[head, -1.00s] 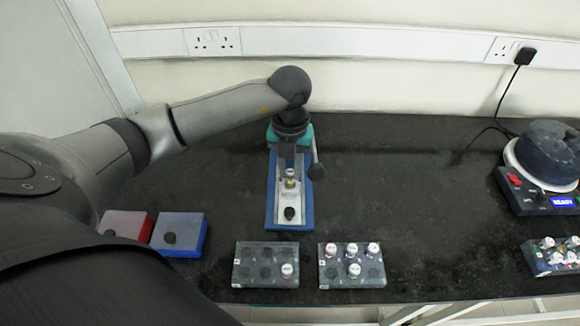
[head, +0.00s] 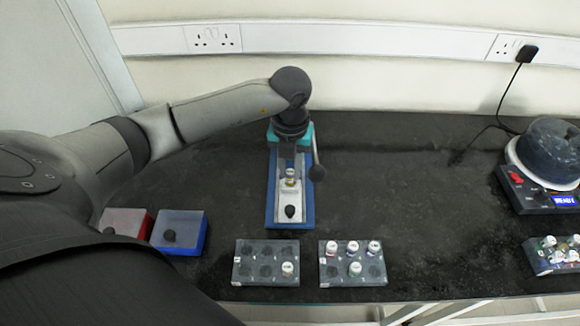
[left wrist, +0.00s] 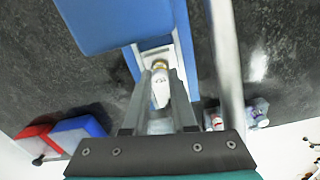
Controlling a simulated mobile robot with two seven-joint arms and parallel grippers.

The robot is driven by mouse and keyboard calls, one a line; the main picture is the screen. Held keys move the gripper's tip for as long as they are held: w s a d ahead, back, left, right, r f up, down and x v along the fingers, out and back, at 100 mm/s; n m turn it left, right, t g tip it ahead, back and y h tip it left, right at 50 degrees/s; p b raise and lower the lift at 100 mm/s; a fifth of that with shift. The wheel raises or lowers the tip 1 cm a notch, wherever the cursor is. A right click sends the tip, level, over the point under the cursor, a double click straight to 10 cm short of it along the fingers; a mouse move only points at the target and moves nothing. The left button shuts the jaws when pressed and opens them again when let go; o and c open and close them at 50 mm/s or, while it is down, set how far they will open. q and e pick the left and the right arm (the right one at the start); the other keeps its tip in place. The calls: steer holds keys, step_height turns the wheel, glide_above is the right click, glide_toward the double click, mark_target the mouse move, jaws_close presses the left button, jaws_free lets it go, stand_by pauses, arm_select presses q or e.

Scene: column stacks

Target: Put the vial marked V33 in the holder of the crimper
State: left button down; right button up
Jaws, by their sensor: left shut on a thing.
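My left gripper (head: 289,157) is over the crimper, pointing down, and is shut on a vial (head: 290,177). The left wrist view shows the vial (left wrist: 161,90) with a gold-coloured cap between the fingers (left wrist: 160,105). Its label cannot be read. The crimper (head: 271,212) has a blue base, a pale slide with a black knob and a lever ending in a black ball. The vial is upright at the holder (head: 292,188) on the slide; whether its bottom is seated cannot be told. My right gripper is not in view.
In front stand a rack (head: 240,275) with one white-capped vial and another rack (head: 328,279) with several vials. A red box (head: 122,222) and blue box (head: 190,240) are at left. A round device (head: 540,160) and a third rack (head: 540,262) are at right. The bench between is clear.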

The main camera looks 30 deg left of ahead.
arm_select(q)
steer(key=shift+f, duration=0.15)
steer(key=shift+f+b, duration=0.35)
steer(key=shift+f, duration=0.05)
stand_by(0.4)
steer(key=shift+c, duration=1.7)
jaws_free()
steer(key=shift+d, duration=0.1)
steer(key=shift+r, duration=0.1)
steer(key=shift+w+d+r+p, duration=0.1)
steer(key=shift+r+p, duration=1.2)
steer(key=shift+r, duration=0.25)
steer(key=shift+w+r+p, duration=0.1)
steer(key=shift+r+p, duration=1.15)
steer(key=shift+r, duration=0.3)
